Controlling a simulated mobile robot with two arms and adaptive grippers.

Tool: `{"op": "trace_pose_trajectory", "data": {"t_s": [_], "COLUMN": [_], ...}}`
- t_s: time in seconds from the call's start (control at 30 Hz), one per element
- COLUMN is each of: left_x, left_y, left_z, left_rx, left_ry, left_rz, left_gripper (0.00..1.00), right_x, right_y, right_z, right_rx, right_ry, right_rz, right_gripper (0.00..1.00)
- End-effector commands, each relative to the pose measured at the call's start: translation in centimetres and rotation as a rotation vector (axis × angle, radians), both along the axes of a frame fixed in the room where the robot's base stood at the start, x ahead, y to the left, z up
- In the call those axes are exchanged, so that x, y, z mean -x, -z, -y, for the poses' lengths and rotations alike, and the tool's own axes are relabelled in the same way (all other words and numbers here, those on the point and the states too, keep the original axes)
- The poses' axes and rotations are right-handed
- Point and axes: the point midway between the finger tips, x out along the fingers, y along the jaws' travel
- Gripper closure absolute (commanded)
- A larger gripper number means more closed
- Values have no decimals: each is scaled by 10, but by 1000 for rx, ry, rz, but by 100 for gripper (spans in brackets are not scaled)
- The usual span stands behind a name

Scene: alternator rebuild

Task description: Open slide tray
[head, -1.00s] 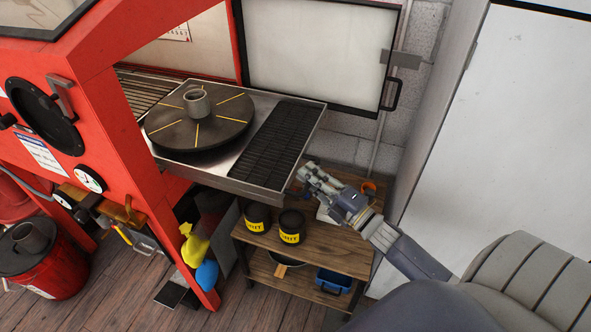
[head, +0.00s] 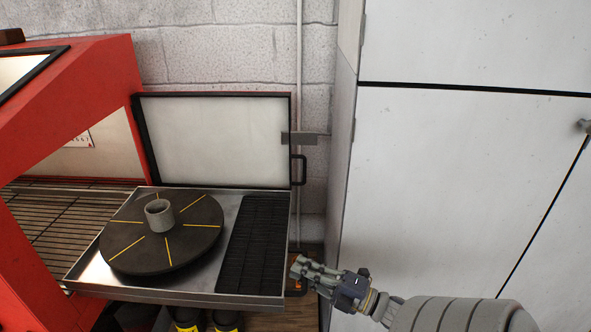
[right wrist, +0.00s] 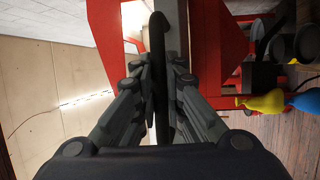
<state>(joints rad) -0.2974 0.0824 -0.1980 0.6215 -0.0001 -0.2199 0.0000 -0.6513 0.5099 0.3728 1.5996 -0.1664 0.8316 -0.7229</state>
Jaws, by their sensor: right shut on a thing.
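The slide tray (head: 170,296) is a shallow metal tray standing out from the red cabinet's opening. It carries a dark round plate (head: 190,240) with yellow lines and a black slotted mat (head: 255,245) at its right. My right gripper (head: 298,270) is at the tray's right end. In the right wrist view, its fingers (right wrist: 160,82) are closed on a black curved bar, the tray handle (right wrist: 158,45). In the head view the handle is hidden by the fingers. My left gripper is not in view.
A grey cup (head: 159,215) stands on the round plate. The red cabinet (head: 85,100) is at left, its door (head: 215,140) open behind the tray. A white cupboard (head: 440,180) stands at right. Yellow-labelled cans (head: 225,322) are below the tray.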

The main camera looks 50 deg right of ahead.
Motion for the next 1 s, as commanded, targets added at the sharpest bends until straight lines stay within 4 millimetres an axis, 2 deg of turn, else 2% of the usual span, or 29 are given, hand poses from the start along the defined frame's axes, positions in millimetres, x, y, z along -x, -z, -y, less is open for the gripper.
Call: {"op": "trace_pose_trajectory", "data": {"t_s": [0.33,0.37,0.4,0.73,0.87,1.0], "left_x": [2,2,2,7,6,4], "left_y": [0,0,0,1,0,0], "left_z": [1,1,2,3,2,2], "left_rx": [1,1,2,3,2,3], "left_ry": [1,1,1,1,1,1], "left_rz": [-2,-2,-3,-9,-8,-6], "left_gripper": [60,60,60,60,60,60], "right_x": [1,1,1,2,13,39], "right_y": [1,1,1,1,4,9], "right_z": [0,0,0,1,4,11], "right_rx": [0,0,0,0,-1,-2], "right_ry": [1,1,1,1,1,4], "right_rz": [-3,-3,-3,-1,-5,-6], "right_gripper": [100,83,80,80,80,80]}}
